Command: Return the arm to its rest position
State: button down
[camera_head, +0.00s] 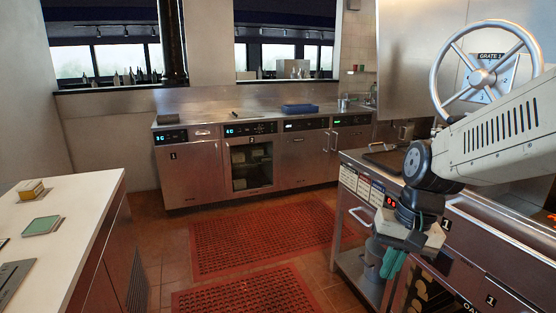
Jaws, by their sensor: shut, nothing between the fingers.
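My arm reaches in from the right side of the head view, in front of the grill unit. My gripper (390,266) hangs below its wrist with the fingers pointing down. The teal fingers are close together and nothing shows between them. The gripper is beside the front of the steel grill unit (467,226), above a lower shelf. A large metal handwheel (440,85) stands behind the arm, near a sign reading GRATE. The arm hides part of the grill top.
A white counter (75,230) at left holds a yellow-topped box (31,189) and a green pad (42,225). Red floor mats (262,235) cover the open aisle between.

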jog(key=s+d+r+n+h, duration=0.1)
jog(key=s+d+r, duration=0.1)
jog(key=s, duration=0.6)
jog(key=s+d+r+n+t+h, duration=0.1)
jog(key=s+d+r, duration=0.2)
jog(key=s, duration=0.5)
jog(key=shift+s+d+r+n, duration=0.15)
jog(key=shift+s+r+n, duration=0.2)
jog(key=shift+r, duration=0.1)
